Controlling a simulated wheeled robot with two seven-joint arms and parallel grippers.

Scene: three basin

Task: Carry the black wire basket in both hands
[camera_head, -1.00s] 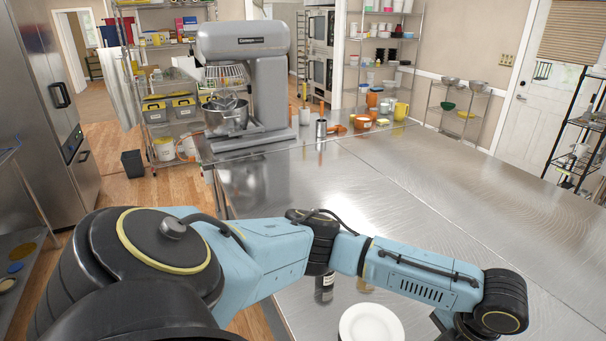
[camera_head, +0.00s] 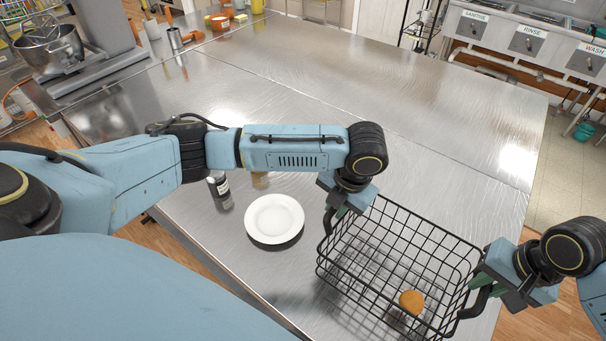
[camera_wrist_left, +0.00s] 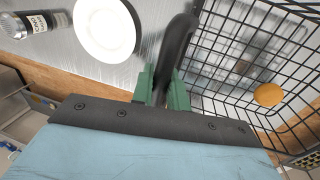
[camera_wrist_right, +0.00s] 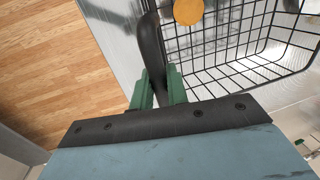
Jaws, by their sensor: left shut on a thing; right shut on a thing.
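The black wire basket (camera_head: 385,262) is at the lower right of the head view, over the steel table near its front edge. An orange round thing (camera_head: 411,301) shows inside it. My left gripper (camera_head: 337,208) is shut on the basket's left handle, a dark curved bar between green fingers in the left wrist view (camera_wrist_left: 168,85). My right gripper (camera_head: 485,283) is shut on the right handle, which also shows between the fingers in the right wrist view (camera_wrist_right: 157,88). Whether the basket touches the table is unclear.
A white plate (camera_head: 274,219) lies on the steel table (camera_head: 420,110) left of the basket. A mixer (camera_head: 80,50) is at the far left. The table behind the basket is clear.

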